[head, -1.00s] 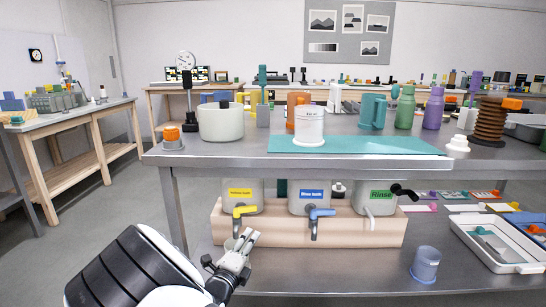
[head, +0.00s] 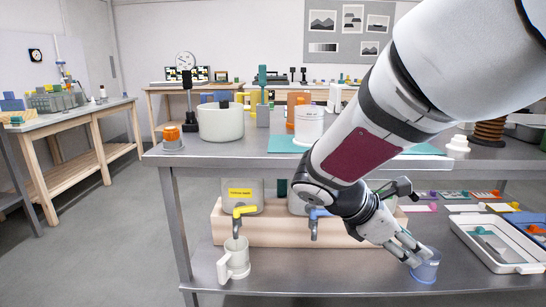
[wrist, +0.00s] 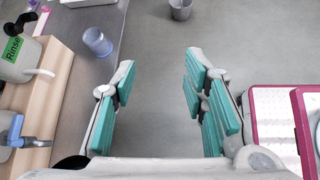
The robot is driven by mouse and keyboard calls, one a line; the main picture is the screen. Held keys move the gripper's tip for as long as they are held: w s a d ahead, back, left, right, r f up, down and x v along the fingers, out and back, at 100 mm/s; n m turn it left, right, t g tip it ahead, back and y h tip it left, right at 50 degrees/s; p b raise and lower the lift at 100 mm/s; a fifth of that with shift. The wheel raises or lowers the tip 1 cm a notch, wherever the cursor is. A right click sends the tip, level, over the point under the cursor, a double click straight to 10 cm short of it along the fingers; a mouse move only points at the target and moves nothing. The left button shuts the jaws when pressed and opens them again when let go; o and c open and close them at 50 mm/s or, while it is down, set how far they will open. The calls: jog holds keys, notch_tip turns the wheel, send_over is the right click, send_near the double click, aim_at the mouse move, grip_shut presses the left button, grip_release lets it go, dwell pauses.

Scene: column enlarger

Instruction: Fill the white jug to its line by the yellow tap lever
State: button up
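The white jug (head: 235,260) stands upright on the lower shelf, its handle to the left and its mouth under the spout of the yellow tap. Its fill line and the level inside cannot be made out. The yellow tap lever (head: 245,209) points right, on the tank with the yellow label (head: 240,192). My gripper (head: 420,258) is far right of the jug, by the blue cup in the head view. In the wrist view my gripper (wrist: 160,95) is open and empty, its teal-padded fingers wide apart over the floor. Neither jug nor yellow lever shows there.
A blue translucent cup (head: 425,266) stands on the shelf; it also shows left of my fingers in the wrist view (wrist: 97,42). A white tray (head: 490,250) is far right.

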jog(key=s+r+m+g+y, duration=0.2)
jog(key=s+m+y, duration=0.6)
jog(key=s, duration=0.9)
jog(key=s+a+m+y, duration=0.2)
jog(key=s+a+m, duration=0.4)
jog(key=s+m, duration=0.5)
notch_tip(320, 180, up, 29)
jog(key=n+t+p, duration=0.1)
jog(key=t+p, duration=0.3)
jog(key=p, duration=2.4)
jog(key=shift+s+d+t, duration=0.15)
jog(key=shift+s+t, duration=0.15)
jog(key=shift+t, duration=0.1)
dwell(0.8)
